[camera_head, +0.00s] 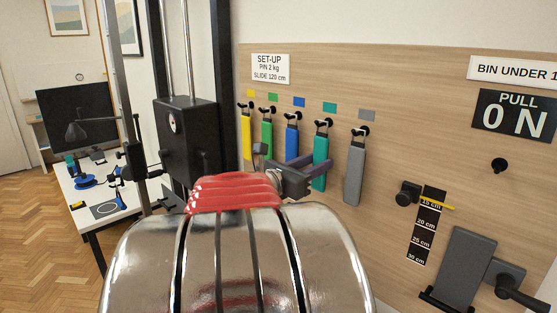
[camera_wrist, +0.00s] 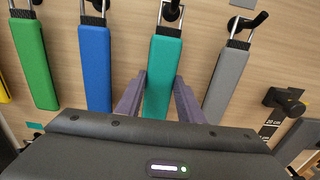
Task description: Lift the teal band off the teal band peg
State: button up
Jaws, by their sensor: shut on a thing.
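The teal band (camera_head: 321,147) hangs on the panel from the teal band peg (camera_head: 327,122), fourth in the row of bands, under a teal label (camera_head: 330,107). In the wrist view the teal band (camera_wrist: 163,62) hangs by a metal loop on its black peg (camera_wrist: 171,11). My gripper (camera_head: 318,168) is at the band's lower part. In the wrist view my gripper (camera_wrist: 161,82) has one purple-grey finger on each side of the band and is shut on it. The band's lower end is hidden behind my gripper body.
The blue band (camera_head: 292,138) hangs close to the left and the grey band (camera_head: 355,170) close to the right. Green and yellow bands hang farther left. A black slider knob (camera_head: 408,193) and a dark padded lever (camera_head: 460,270) stand out from the panel at right.

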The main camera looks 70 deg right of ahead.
grip_shut()
jog(key=shift+w+a+r, duration=0.2)
jog(key=shift+a+r, duration=0.35)
jog(key=shift+r, duration=0.3)
dwell(1.3)
jog(key=shift+a, duration=0.1)
dwell(0.4)
jog(key=shift+v, duration=1.85)
jog(key=shift+w, duration=0.1)
jog(key=v, duration=0.7)
dwell(0.5)
